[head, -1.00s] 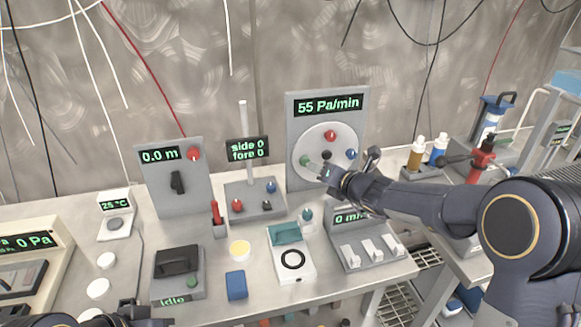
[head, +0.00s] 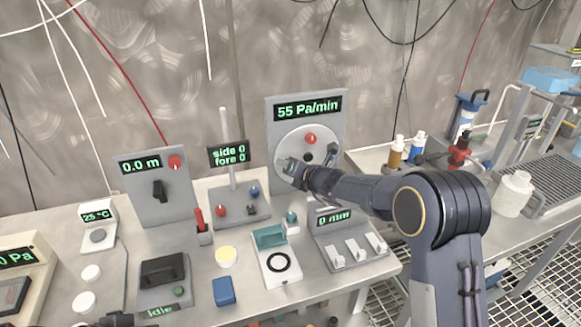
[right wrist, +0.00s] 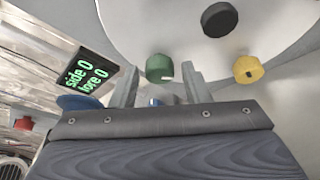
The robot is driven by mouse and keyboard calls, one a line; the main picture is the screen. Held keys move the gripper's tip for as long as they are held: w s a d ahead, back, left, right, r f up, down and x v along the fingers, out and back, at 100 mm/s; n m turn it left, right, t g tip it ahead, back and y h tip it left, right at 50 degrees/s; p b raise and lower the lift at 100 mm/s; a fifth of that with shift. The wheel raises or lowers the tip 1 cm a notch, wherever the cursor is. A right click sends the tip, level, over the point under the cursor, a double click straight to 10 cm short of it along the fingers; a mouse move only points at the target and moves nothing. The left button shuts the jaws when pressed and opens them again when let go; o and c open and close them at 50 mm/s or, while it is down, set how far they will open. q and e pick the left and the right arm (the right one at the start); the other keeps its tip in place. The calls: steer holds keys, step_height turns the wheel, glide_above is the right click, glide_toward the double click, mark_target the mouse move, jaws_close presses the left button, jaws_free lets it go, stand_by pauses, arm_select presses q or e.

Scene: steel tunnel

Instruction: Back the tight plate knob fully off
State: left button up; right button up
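The round white plate (head: 286,143) is mounted upright on a grey panel under a "55 Pa/min" display. A red knob (head: 310,139) and a black centre knob (head: 308,157) show on it. In the right wrist view, a green knob (right wrist: 158,68) lies between the fingertips of my open right gripper (right wrist: 160,82), with gaps on both sides. The black knob (right wrist: 220,18) and a yellow knob (right wrist: 248,68) are to its right. In the head view my right gripper (head: 290,168) covers the plate's lower left. Only a dark bit of my left gripper (head: 118,320) shows at the bottom edge.
A "side 0 fore 0" post unit (head: 228,153) stands just left of the plate panel. A "0 mm" switch box (head: 345,240) and a teal-lidded device (head: 275,258) sit below my right arm. Bottles (head: 397,150) stand to the right.

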steer(key=c, duration=0.7)
steer(key=shift+s+a+f+n+t+h+b, duration=0.15)
steer(key=shift+n+t+h+b, duration=1.15)
steer(key=shift+n+b, duration=1.7)
steer(key=shift+w+a+f+n+t+h+b, duration=0.15)
steer(key=shift+n+t+h+b, duration=0.7)
steer(key=shift+n+h+b, duration=2.05)
steer(key=shift+s+a+f+n+t+h+b, duration=0.3)
steer(key=shift+n+t+b, duration=1.15)
steer(key=shift+n, duration=2.95)
steer(key=shift+c, duration=0.2)
steer(key=shift+w+d+r+g+b, duration=0.1)
steer(key=shift+w+r+g+b, duration=0.05)
steer(key=shift+r+g+b, duration=0.2)
steer(key=shift+f, duration=0.1)
